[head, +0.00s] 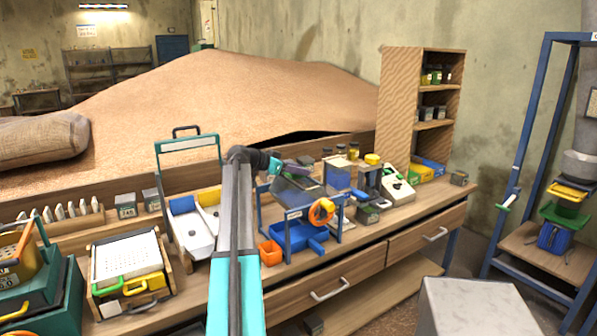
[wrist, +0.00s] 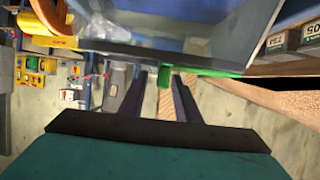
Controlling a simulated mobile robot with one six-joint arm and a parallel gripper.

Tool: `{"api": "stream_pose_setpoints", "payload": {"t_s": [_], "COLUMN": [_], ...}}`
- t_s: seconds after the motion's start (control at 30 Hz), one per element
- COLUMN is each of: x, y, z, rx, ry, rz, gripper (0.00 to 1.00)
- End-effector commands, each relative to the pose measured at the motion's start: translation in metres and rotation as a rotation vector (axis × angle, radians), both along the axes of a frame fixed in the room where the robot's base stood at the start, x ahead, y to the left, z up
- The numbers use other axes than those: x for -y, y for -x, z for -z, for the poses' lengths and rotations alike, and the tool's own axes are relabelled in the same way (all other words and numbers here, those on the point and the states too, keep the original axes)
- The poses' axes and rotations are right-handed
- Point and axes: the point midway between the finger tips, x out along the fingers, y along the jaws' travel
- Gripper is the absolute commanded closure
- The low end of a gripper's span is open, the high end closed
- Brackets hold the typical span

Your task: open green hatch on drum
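The drum (head: 300,190) is a grey, angular body in a blue frame on the workbench, with an orange crank wheel (head: 321,211) on its front. In the wrist view the drum's grey and bluish wall (wrist: 160,50) fills the top. A green strip, which looks like the hatch edge (wrist: 215,71), runs along it, with a small green handle (wrist: 164,77) at its left end. My gripper (wrist: 160,82) is open, its two dark fingers apart with the green handle between or just beyond their tips; contact cannot be told. In the head view my gripper (head: 290,168) is at the drum's top; the hatch is hidden there.
A blue tray (head: 303,236) lies under the drum, with an orange cup (head: 270,252) beside it. A teal-handled sieve frame (head: 187,146) and white trays stand left. A balance (head: 398,185) and jars stand right. A grain heap (head: 230,90) rises behind the bench.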

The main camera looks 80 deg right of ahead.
Motion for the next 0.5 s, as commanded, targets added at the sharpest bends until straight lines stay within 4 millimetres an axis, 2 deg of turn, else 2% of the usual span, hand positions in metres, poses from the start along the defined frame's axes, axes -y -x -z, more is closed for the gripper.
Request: {"api": "stream_pose_setpoints", "payload": {"t_s": [0.3,0.5], "x": [-0.0005,-0.007], "y": [-0.0003,-0.0077], "z": [0.0,-0.0032], "rx": [0.0,0.0], "ry": [0.0,0.0], "rz": [0.0,-0.001], "gripper": [0.7,0.7]}}
